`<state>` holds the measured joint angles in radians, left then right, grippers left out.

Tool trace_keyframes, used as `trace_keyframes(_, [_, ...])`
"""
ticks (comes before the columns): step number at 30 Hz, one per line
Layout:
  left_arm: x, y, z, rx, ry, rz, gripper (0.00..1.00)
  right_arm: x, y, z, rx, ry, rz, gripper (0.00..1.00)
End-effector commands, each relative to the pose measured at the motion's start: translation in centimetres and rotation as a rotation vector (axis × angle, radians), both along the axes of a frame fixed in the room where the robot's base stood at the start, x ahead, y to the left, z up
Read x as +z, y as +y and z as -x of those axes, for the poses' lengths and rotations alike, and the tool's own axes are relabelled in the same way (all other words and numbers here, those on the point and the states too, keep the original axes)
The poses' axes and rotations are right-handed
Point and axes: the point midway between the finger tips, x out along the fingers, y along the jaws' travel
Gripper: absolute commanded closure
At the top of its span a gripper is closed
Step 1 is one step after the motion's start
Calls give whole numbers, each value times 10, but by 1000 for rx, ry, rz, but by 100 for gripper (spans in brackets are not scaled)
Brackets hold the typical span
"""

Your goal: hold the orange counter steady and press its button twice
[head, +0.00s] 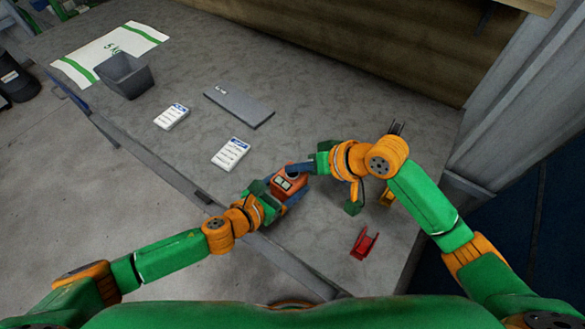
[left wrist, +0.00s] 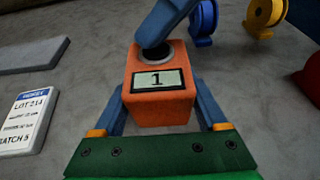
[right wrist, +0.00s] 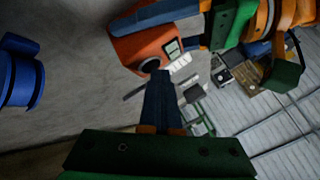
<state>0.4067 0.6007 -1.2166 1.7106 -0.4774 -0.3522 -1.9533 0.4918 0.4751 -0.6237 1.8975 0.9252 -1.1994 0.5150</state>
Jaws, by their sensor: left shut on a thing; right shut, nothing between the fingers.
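The orange counter (head: 289,185) is on the grey table near its front edge. My left gripper (left wrist: 160,108) is shut on its sides, one blue finger on each side. In the left wrist view the counter (left wrist: 158,106) shows a display (left wrist: 158,80) reading 1. A dark round button (left wrist: 155,53) with a pale ring is on its top, partly hidden. My right gripper (right wrist: 160,76) is shut and empty, its blue fingertips at the button. I cannot tell whether the button is pressed down. The counter's side (right wrist: 138,46) also shows in the right wrist view.
A grey bin (head: 126,76), white label cards (head: 231,153) and a grey slab (head: 239,107) lie to the left and back. A red holder (head: 364,243) and a yellow spool (head: 387,197) are at the right. A blue spool (left wrist: 203,20) stands beyond the counter.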

Motion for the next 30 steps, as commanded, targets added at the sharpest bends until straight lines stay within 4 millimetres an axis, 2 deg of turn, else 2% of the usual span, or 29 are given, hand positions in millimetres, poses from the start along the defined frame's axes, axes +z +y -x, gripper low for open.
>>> trace_keyframes(13, [0,0,0,-1,0,1,90,-2,0,0,1,1,2,100])
trace_keyframes(23, [0,0,0,0,-1,1,90,15,0,0,1,-1,1,100])
trace_keyframes(30, [0,0,0,0,0,0,90,17,0,0,1,0,2,100])
